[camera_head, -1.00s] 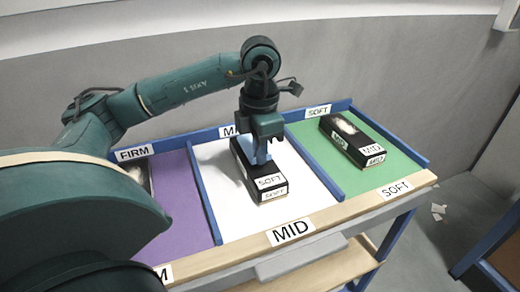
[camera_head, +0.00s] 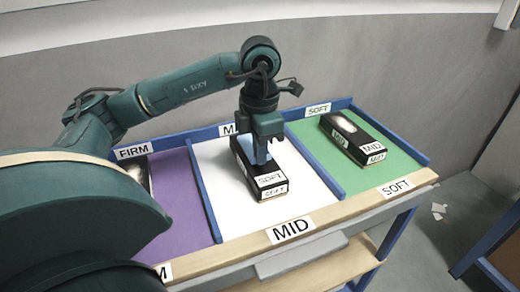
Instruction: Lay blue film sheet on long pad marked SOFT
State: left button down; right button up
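A long black pad marked SOFT (camera_head: 272,188) lies in the white middle section of the table. My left gripper (camera_head: 262,158) points down over this pad, at its middle. A light blue piece, which looks like the blue film sheet (camera_head: 259,153), shows between the fingers, just above or touching the pad. The fingers hide most of it, so I cannot tell whether they are shut on it. My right gripper is not in view.
A long pad marked MID (camera_head: 366,145) lies in the green section on the right. The purple section (camera_head: 180,205) on the left is partly hidden by my arm. Blue dividers (camera_head: 315,165) separate the sections. Paper scraps (camera_head: 438,210) lie on the floor.

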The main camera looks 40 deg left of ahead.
pick_arm(q)
jog(key=shift+f, duration=0.1)
jog(key=c, duration=2.1)
grip_release()
jog(key=o, duration=0.5)
jog(key=shift+o, duration=0.6)
jog(key=o, duration=0.4)
notch_tip(320, 180, up, 8)
jog(key=p, duration=0.5)
jog(key=shift+f+p, duration=0.15)
jog(key=shift+p, duration=0.2)
jog(key=shift+f, duration=0.1)
